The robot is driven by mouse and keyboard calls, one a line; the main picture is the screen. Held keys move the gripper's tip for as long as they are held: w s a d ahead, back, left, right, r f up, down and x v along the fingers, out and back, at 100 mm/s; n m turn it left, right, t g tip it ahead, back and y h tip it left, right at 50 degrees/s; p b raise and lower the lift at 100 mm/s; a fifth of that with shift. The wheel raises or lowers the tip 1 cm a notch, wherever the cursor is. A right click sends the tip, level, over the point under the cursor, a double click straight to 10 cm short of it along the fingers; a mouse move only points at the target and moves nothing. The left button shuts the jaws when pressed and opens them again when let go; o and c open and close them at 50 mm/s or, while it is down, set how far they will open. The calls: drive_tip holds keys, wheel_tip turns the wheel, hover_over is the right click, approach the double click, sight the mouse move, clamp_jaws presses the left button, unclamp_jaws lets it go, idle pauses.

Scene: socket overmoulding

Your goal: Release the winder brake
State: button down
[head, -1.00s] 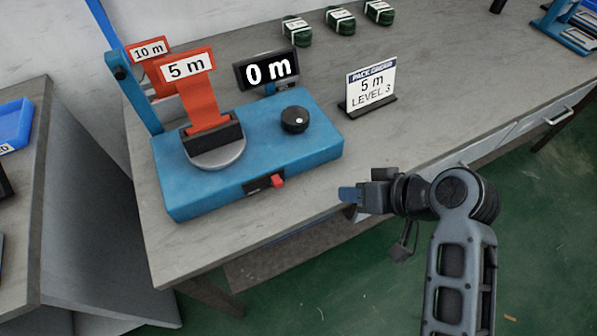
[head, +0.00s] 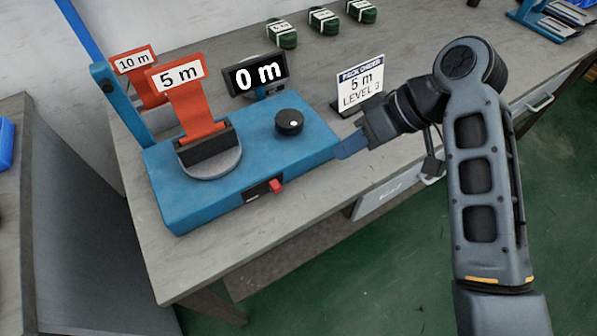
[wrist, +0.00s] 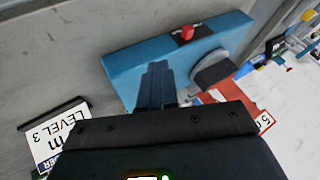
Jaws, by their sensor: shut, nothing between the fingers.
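The blue winder (head: 245,190) sits on the bench with a red brake switch (head: 277,186) on its front face. The switch also shows in the wrist view (wrist: 187,32). A black knob (head: 289,122) is on the winder's top, and an orange 5 m tag (head: 186,95) stands in a dark holder on the round grey disc. The display (head: 258,74) reads 0 m. My gripper (head: 342,154) is shut and empty, by the winder's right end, to the right of the switch and apart from it. In the wrist view its fingers (wrist: 157,82) overlap the winder body; contact cannot be told.
A pack order card (head: 360,88) reading 5 m, level 3 stands behind my gripper. Several green coils (head: 323,20) lie at the back. An orange 10 m tag (head: 135,62) hangs at the back left. The bench front (head: 310,200) is clear.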

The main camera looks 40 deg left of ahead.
sight(275, 186)
drive_tip(key=x, duration=0.9)
drive_tip(key=shift+s+f, duration=0.1)
drive_tip(key=s, duration=0.1)
drive_tip(key=a+p, duration=0.1)
drive_tip(key=s, duration=0.1)
drive_tip(key=shift+s+a+f, duration=0.25)
drive_tip(key=shift+s, duration=0.1)
drive_tip(key=shift+s+a+f+p, duration=0.1)
drive_tip(key=shift+s+a+p, duration=0.25)
drive_tip(key=shift+s, duration=0.2)
drive_tip(key=shift+s, duration=0.1)
drive_tip(key=s, duration=0.1)
drive_tip(key=s+a+p, duration=0.1)
drive_tip(key=s+p, duration=0.1)
drive_tip(key=s, duration=0.1)
drive_tip(key=shift+s+a, duration=0.15)
drive_tip(key=shift+a, duration=0.2)
